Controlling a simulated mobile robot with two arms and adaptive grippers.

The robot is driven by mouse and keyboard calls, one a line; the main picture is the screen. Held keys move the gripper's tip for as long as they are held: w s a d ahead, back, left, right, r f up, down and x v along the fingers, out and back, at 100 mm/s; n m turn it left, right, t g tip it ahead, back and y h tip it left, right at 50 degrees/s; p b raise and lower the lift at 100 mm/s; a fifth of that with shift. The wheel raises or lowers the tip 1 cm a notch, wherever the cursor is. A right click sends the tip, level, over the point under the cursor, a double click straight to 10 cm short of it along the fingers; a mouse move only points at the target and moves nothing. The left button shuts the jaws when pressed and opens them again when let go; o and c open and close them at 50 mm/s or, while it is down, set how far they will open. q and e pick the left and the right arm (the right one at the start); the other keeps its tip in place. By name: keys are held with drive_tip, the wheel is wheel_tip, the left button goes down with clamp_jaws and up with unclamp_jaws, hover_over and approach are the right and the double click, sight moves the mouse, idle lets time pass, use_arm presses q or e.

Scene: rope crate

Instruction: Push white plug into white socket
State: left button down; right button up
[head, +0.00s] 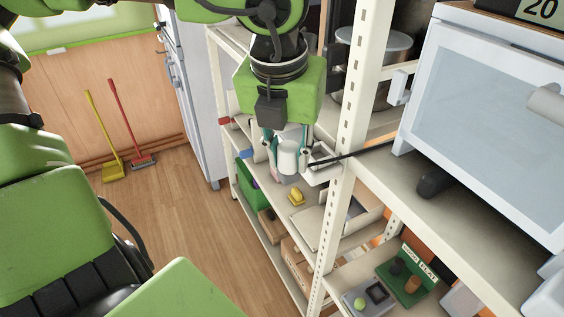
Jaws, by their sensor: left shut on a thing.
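My left gripper (287,160) reaches down in front of the shelf rack's post. It is shut on a pale, cylinder-like piece (289,154), which looks like the white plug; the fingers partly cover it. A small white box-like piece (322,172) sits just right of the fingers, beside the post, and may be the white socket. I cannot tell whether the plug touches it or is inside it. A black cable (352,154) runs from near this spot to the right, past the post. My right gripper is not in view.
The rack's perforated post (352,110) stands close to the gripper's right. A white microwave-like appliance (490,110) fills the upper right shelf. Lower shelves hold a green crate (247,184), a yellow item (296,196) and boxes. The wooden floor (170,230) at left is open.

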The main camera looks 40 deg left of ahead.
use_arm(q)
drive_tip(key=shift+w+a+b, duration=0.15)
drive_tip(key=shift+w+b, duration=0.15)
drive_tip(key=shift+w, duration=2.25)
drive_tip(key=shift+w+a+b, duration=0.1)
drive_tip(key=shift+w+b, duration=0.15)
drive_tip(key=shift+w, duration=2.3)
drive_tip(key=shift+b, duration=0.4)
drive_tip(key=shift+s+b+x, duration=0.15)
drive_tip(key=shift+b+x, duration=0.5)
drive_tip(key=shift+b, duration=0.05)
drive_tip(key=shift+s+b+x, duration=0.15)
drive_tip(key=shift+b+x, duration=0.5)
drive_tip(key=shift+b, duration=0.05)
drive_tip(key=shift+d+f, duration=0.1)
drive_tip(key=c, duration=1.6)
unclamp_jaws()
